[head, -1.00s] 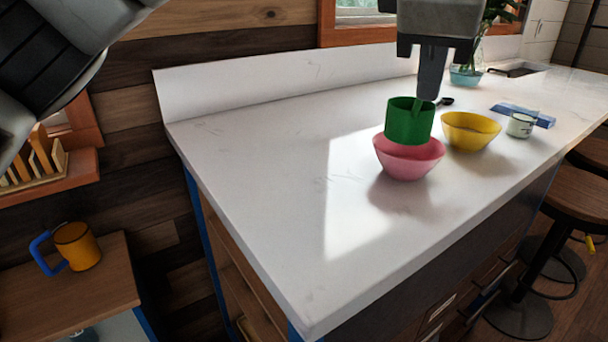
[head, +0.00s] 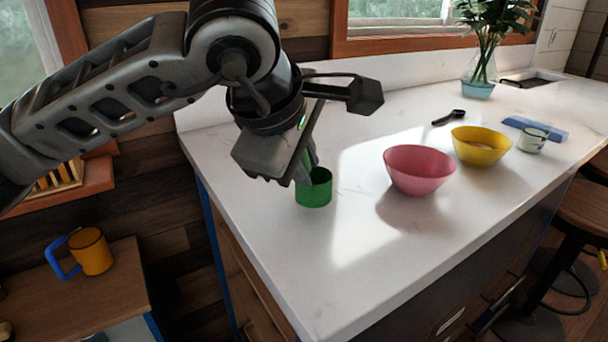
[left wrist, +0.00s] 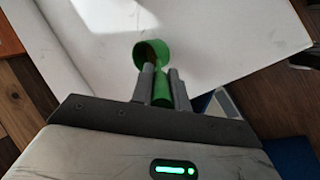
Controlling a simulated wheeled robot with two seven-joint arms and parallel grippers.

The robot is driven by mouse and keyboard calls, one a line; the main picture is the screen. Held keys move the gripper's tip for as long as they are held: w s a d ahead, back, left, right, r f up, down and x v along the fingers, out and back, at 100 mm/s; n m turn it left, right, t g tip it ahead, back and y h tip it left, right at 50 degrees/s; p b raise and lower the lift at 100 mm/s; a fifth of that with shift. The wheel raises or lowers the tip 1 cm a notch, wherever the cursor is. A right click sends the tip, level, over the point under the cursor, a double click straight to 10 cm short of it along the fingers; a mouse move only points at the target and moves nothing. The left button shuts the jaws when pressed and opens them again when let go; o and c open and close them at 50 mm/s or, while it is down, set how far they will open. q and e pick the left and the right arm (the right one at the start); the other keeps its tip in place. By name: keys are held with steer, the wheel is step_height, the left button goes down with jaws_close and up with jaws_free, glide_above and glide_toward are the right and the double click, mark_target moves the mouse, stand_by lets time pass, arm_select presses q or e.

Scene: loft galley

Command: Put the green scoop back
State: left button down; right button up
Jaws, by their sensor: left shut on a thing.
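The green scoop (head: 314,188) is a round cup with a handle. In the head view it is at the left part of the white counter, near its left edge. My left gripper (head: 303,174) is shut on its handle, and the fingers hide part of that handle. In the left wrist view the scoop's cup (left wrist: 148,50) shows just beyond the fingertips of my left gripper (left wrist: 161,86), with the green handle between them. I cannot tell whether the cup touches the counter. My right gripper is not in view.
A pink bowl (head: 419,170), a yellow bowl (head: 481,147), a small white mug (head: 532,140), a black spoon (head: 449,117) and a blue flat item (head: 536,129) are to the right. A plant vase (head: 479,80) stands behind. The counter's front left is clear.

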arm_select(q)
steer(key=shift+s+f, duration=0.1)
steer(key=shift+f, duration=1.15)
steer(key=c, duration=1.4)
jaws_free()
steer(key=shift+o, duration=0.2)
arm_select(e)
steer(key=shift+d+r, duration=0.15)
arm_select(q)
steer(key=shift+s+r, duration=0.2)
steer(key=shift+r, duration=0.3)
steer(key=v, duration=1.1)
steer(key=shift+b, duration=0.4)
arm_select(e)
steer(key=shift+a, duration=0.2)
arm_select(q)
steer(key=shift+a+f, duration=0.1)
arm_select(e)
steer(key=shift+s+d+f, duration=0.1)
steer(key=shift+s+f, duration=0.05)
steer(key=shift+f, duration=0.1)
